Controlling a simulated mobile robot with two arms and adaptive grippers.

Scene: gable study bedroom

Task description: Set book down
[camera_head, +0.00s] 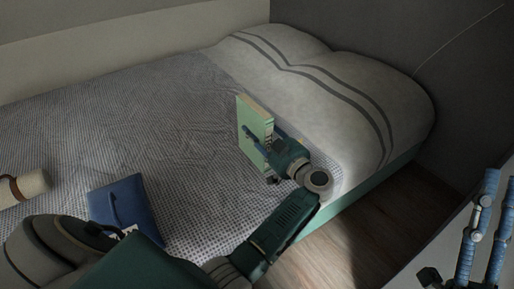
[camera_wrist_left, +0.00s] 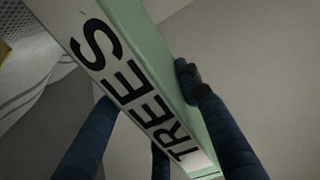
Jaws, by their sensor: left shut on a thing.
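A green book (camera_head: 257,118) stands roughly upright over the bed near the pillow end in the head view. My left gripper (camera_head: 264,142) is shut on it from the right side. In the left wrist view the book (camera_wrist_left: 125,75) shows a white spine with the word TREES, and dark blue fingers lie on both sides of it. Whether its lower edge touches the bed cannot be told. My right gripper (camera_head: 470,228) shows at the lower right of the head view, fingers pointing up and apart, holding nothing visible.
The bed (camera_head: 90,130) has a patterned grey cover and striped white pillows (camera_head: 330,85). A dark blue book or pouch (camera_head: 126,205) and a rolled cream item (camera_head: 24,188) lie on it. The cover between them and the green book is clear. Wooden floor (camera_head: 345,250) shows beside the bed.

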